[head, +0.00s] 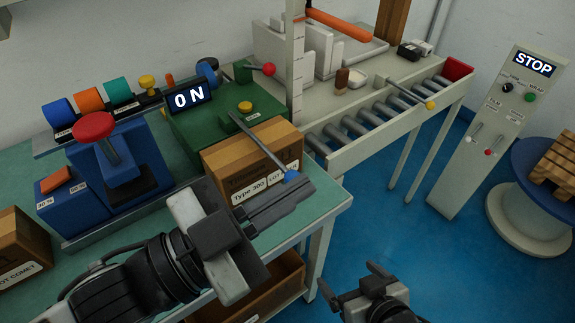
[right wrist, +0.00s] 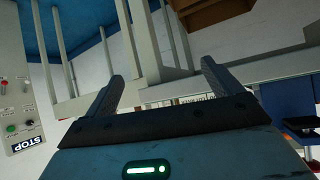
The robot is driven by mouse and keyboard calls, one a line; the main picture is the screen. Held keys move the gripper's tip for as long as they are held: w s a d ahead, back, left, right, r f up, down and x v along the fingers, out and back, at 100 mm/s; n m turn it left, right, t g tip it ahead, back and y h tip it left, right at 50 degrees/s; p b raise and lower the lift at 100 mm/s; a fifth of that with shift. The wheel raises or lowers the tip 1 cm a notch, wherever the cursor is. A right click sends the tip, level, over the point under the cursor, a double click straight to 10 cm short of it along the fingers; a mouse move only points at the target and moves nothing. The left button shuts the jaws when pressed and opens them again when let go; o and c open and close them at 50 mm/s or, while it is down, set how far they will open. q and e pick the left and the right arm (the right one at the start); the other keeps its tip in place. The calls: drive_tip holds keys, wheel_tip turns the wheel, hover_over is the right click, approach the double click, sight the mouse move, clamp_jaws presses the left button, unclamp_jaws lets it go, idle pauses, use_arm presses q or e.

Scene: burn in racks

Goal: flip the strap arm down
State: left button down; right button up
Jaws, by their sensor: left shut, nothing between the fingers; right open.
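A grey bar with a blue ball knob (head: 291,176) extends from the green machine (head: 190,135) and slants down over the taped cardboard box (head: 250,160); it appears to be the strap arm. The green machine has a display reading "ON" (head: 189,97) and a yellow button. My left gripper (head: 306,188) is shut and empty, its fingertips close to the blue knob; I cannot tell whether they touch. My right gripper (head: 350,280) is open and empty, low over the blue floor; its spread fingers also show in the right wrist view (right wrist: 163,70).
A red-ball lever (head: 268,69) stands behind the green machine. A roller conveyor (head: 375,115) with a yellow-knob lever (head: 431,105) lies to the right. A blue press with a red knob (head: 93,127) stands left. A STOP panel (head: 534,63) stands far right. Floor between is clear.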

use_arm(q)
drive_tip(key=shift+s+a+r+p, duration=0.1)
drive_tip(key=shift+s+r+p, duration=0.1)
drive_tip(key=shift+s+p, duration=0.3)
drive_tip(key=shift+s+r+p, duration=0.2)
drive_tip(key=shift+s+p, duration=0.05)
drive_tip(key=shift+s, duration=0.3)
